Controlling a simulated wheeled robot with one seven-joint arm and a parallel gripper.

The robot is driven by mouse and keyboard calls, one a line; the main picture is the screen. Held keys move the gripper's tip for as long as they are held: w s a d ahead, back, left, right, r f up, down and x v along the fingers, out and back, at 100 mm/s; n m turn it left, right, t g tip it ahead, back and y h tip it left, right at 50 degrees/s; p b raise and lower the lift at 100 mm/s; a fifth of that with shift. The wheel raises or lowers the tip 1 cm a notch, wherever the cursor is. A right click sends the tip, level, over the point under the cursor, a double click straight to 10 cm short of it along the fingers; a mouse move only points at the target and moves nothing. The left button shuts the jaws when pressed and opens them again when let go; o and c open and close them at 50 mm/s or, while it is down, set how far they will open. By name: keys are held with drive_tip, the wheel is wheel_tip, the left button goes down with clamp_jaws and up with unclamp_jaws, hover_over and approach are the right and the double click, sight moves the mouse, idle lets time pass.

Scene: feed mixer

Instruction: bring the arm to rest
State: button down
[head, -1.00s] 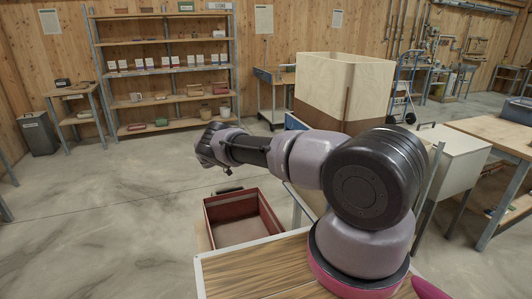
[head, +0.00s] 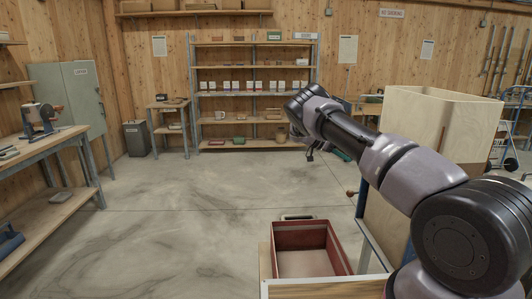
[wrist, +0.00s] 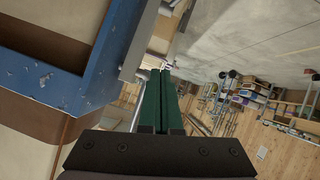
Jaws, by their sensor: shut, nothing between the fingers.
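My arm (head: 400,160) reaches from the lower right of the head view up toward the middle, held in the air. My gripper shows in the wrist view (wrist: 160,78), with its two dark green fingers side by side and shut on nothing.
A red open tray (head: 308,250) sits below and left of my arm. A tall plywood bin (head: 432,110) stands close behind the arm; a blue frame edge (wrist: 50,80) is near the gripper. A workbench (head: 45,145) is at left. The middle floor is clear.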

drive_tip(key=s+a+r+n+t+y, duration=0.15)
drive_tip(key=s+r+y, duration=0.35)
drive_tip(key=s+r, duration=0.7)
drive_tip(key=s+r+n+t+y, duration=0.1)
drive_tip(key=s+r+n+y, duration=0.2)
drive_tip(key=s+r+y, duration=0.8)
drive_tip(key=s+a+r+n+t, duration=0.2)
drive_tip(key=s+a+r, duration=0.1)
drive_tip(key=s, duration=0.5)
drive_tip(key=s+a+r+n+t+h, duration=0.1)
drive_tip(key=s+a+r, duration=0.3)
drive_tip(key=s, duration=0.4)
drive_tip(key=s+a+r+n+t, duration=0.3)
drive_tip(key=s+n, duration=0.1)
drive_tip(key=s, duration=0.5)
drive_tip(key=shift+a+r+h, duration=0.15)
drive_tip(key=shift+r+h, duration=0.15)
drive_tip(key=shift+h, duration=0.1)
